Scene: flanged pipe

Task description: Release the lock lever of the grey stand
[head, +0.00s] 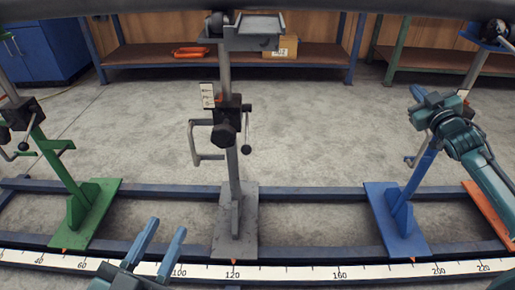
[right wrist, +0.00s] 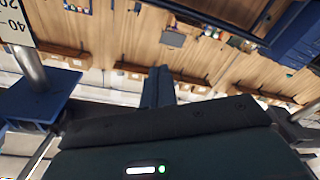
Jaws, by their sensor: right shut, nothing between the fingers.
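The grey stand (head: 233,175) stands upright in the middle of the head view. Its dark clamp block (head: 228,112) sits partway up the post. The lock lever (head: 247,135), a thin rod with a black ball end, hangs down at the right of the block. A crank handle (head: 194,140) sticks out at the left. My left gripper (head: 166,227) is open and empty, low in front and left of the stand's base, apart from it. My right gripper (head: 415,104) is shut and empty beside the blue stand; its closed fingers show in the right wrist view (right wrist: 158,86).
A green stand (head: 62,185) is at the left and a blue stand (head: 407,205) at the right, on dark rails. A ruler strip (head: 300,272) runs along the front. A large pipe (head: 330,8) crosses the top. The floor between the stands is clear.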

